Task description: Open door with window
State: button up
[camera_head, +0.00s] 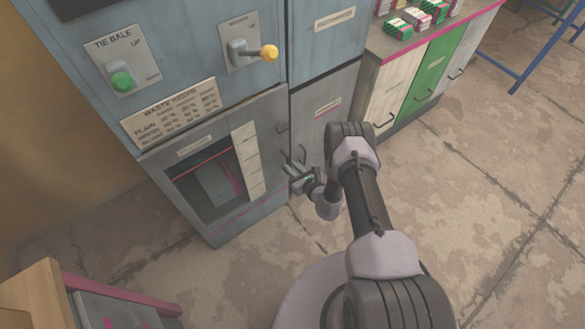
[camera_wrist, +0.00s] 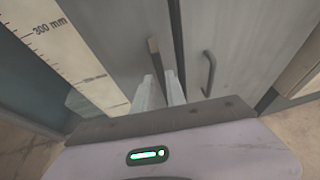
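The door with a window (camera_head: 252,195) is at the lower left of the grey-blue machine and looks shut. Behind its dark window (camera_head: 205,180) is a pale shape with pink edges. A white scale strip (camera_head: 247,160) runs down the door's right side and shows in the wrist view (camera_wrist: 62,45). The door's brownish upright handle (camera_wrist: 154,58) stands right of the strip. My gripper (camera_head: 293,170) is at the door's right edge. In the wrist view its two pale fingers (camera_wrist: 160,82) stand slightly apart, with the handle's lower part between them. Contact with the handle is unclear.
A plain grey door (camera_head: 325,115) with a dark handle (camera_wrist: 208,74) adjoins on the right. Above are a green-knobbed lever (camera_head: 122,80) and a yellow-knobbed lever (camera_head: 268,53). A wooden-ended rack (camera_head: 35,295) stands at lower left. Floor before the machine is clear.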

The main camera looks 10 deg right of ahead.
grip_shut()
jog(key=shift+s+a+f, duration=0.15)
dwell(0.9)
jog(key=shift+s, duration=0.35)
